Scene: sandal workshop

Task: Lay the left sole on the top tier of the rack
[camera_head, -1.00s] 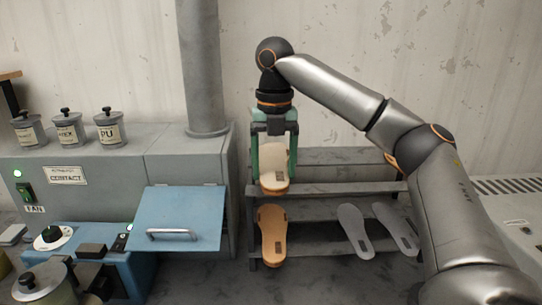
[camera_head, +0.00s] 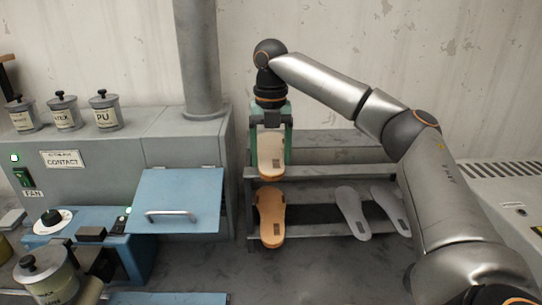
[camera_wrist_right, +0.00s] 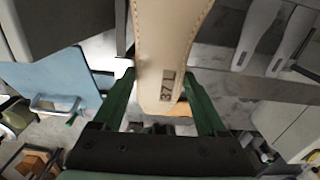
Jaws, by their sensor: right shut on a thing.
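The left sole (camera_head: 270,155) is cream with a tan lower end. It hangs upright or steeply tilted in my right gripper (camera_head: 271,163), whose green fingers are shut on it from both sides. In the right wrist view the sole (camera_wrist_right: 168,50) shows the mark "37 L" between the fingers. The sole is at the left end of the rack's top tier (camera_head: 340,171), its lower end overlapping the front rail. I cannot tell whether it touches the tier. My left gripper is not in view.
On the lower tier, a tan sole (camera_head: 270,217) leans directly below, with grey soles (camera_head: 353,212) to the right. A grey cabinet (camera_head: 130,148) with a blue lid (camera_head: 180,195) stands close on the left. The top tier's middle shows no soles.

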